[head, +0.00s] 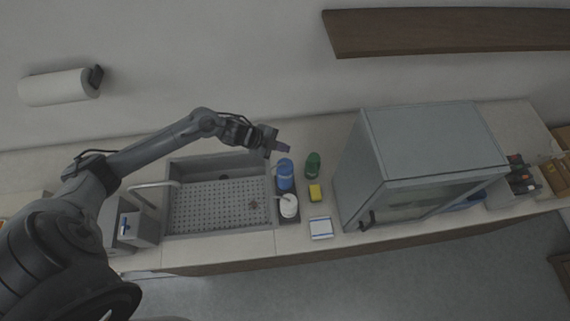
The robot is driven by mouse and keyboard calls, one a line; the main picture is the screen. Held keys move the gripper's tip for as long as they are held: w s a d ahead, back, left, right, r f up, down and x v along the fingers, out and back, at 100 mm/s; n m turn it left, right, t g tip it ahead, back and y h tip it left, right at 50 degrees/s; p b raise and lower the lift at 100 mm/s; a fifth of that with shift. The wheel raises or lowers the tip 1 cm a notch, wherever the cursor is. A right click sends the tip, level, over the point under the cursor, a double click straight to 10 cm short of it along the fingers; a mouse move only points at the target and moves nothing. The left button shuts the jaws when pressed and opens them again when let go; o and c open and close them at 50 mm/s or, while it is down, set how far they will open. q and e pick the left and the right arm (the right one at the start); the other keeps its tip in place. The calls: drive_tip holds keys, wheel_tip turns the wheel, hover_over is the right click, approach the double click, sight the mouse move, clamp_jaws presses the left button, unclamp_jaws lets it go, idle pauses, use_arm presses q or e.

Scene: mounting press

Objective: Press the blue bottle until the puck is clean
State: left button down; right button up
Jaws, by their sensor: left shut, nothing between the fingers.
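The blue bottle (286,176) stands upright on a dark tray (289,219) at the right edge of the sink. Its pump top is light. My left gripper (284,149) is shut and empty, just above and behind the bottle's top; I cannot tell whether it touches it. A small dark reddish puck (252,205) lies on the perforated sink grid (205,206), near its right side. How clean it is cannot be told at this size. My right gripper is not in view.
A white pump bottle (289,206) stands in front of the blue one. A large grey cabinet (425,150) blocks the right. A faucet (155,185) is at the sink's left.

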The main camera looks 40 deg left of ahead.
use_arm(q)
drive_tip(key=b, duration=0.6)
hover_over(282, 165)
wheel_tip(282, 165, down, 7)
drive_tip(key=shift+d+r, duration=0.1)
drive_tip(key=shift+f+b, duration=0.75)
drive_tip(key=shift+f, duration=0.25)
idle(0.7)
drive_tip(key=shift+f, duration=0.2)
drive_tip(key=shift+f, duration=0.2)
idle(0.3)
